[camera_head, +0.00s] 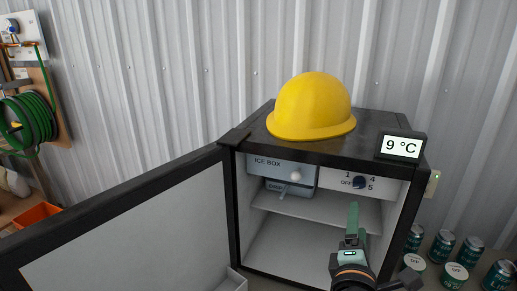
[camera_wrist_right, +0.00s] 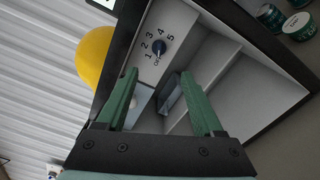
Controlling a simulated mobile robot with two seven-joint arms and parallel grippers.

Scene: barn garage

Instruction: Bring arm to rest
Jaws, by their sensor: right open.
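My right gripper (camera_head: 353,222) is in front of the open mini fridge (camera_head: 235,200), toward the right side of its opening. In the right wrist view, its two green fingers (camera_wrist_right: 165,105) are spread apart with nothing between them. They point into the fridge, toward the ice box (camera_wrist_right: 172,92) and the temperature dial (camera_wrist_right: 159,47). In the head view the ice box (camera_head: 282,170) and the dial (camera_head: 360,182) sit at the top of the fridge interior. My left gripper is in neither view.
The fridge door (camera_head: 130,225) stands open to the left. A yellow hard hat (camera_head: 312,105) and a 9 °C display (camera_head: 401,147) are on the fridge top. Several cans (camera_head: 442,245) stand to the right. A green hose (camera_head: 30,120) hangs at far left.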

